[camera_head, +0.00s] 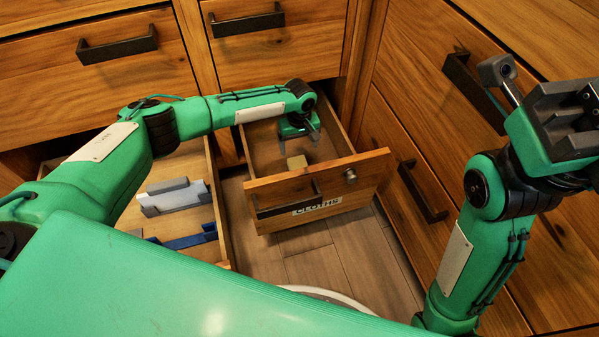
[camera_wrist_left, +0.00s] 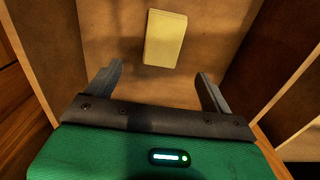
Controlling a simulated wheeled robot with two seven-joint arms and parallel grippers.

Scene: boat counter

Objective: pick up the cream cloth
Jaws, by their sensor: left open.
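The cream cloth (camera_head: 297,162) is a small folded block lying on the floor of the open drawer labelled CLOTHS. In the left wrist view the cloth (camera_wrist_left: 165,39) lies ahead of the fingertips, roughly centred between them. My left gripper (camera_head: 299,143) reaches down into that drawer. Its two fingers are apart, with nothing between them, and the left wrist view shows the open gap (camera_wrist_left: 158,80). I cannot tell whether the fingers touch the cloth in the head view. My right gripper (camera_head: 578,112) is raised at the right edge of the head view, away from the drawer; its jaw opening is unclear.
The CLOTHS drawer (camera_head: 340,172) has a wooden front and side walls close around my left gripper. Another open drawer (camera_head: 217,215) at the left holds grey and blue items. Closed drawers with black handles (camera_head: 117,45) stand behind and at the right.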

